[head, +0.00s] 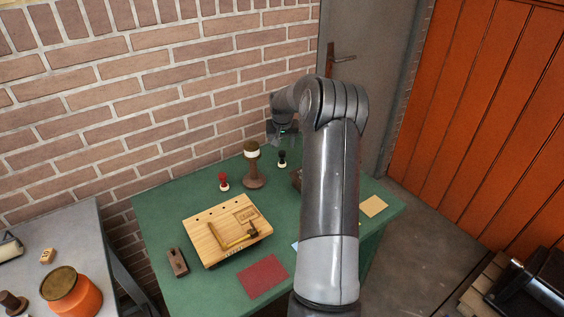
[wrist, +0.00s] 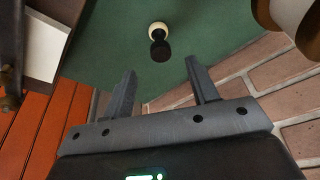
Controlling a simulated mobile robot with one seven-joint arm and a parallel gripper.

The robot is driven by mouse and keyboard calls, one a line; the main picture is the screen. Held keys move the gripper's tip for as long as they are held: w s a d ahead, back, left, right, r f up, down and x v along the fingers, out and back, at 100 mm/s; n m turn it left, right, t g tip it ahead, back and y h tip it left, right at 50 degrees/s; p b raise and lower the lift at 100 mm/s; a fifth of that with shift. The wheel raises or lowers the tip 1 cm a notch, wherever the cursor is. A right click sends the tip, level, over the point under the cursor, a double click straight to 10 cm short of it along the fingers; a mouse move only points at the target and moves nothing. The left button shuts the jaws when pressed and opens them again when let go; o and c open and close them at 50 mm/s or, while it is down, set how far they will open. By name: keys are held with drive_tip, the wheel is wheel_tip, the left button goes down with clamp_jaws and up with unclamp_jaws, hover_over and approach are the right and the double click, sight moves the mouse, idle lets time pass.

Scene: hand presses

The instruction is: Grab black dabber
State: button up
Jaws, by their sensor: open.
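The black dabber (head: 282,158) is small, with a dark body and a pale ring, and stands on the green table (head: 160,213) near its back edge. In the wrist view the dabber (wrist: 160,47) is just beyond the fingertips, roughly in line with the gap between them. My gripper (wrist: 161,67) is open and empty, with its two fingers spread and the green table behind them. In the head view my gripper (head: 285,133) is partly lost behind my wrist, above the dabber.
A tall brown stamp (head: 253,170) stands left of the dabber and shows at the wrist view's upper right (wrist: 286,12). A red dabber (head: 223,181) is further left. A wooden board (head: 215,232) lies in front. The brick wall (head: 160,90) is close behind.

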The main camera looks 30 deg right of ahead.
sight(282, 153)
drive_tip(key=x, duration=1)
drive_tip(key=shift+w+d, duration=0.2)
drive_tip(key=shift+w, duration=0.05)
drive_tip(key=shift+c, duration=0.4)
drive_tip(key=c, duration=1)
drive_tip(key=shift+r, duration=0.1)
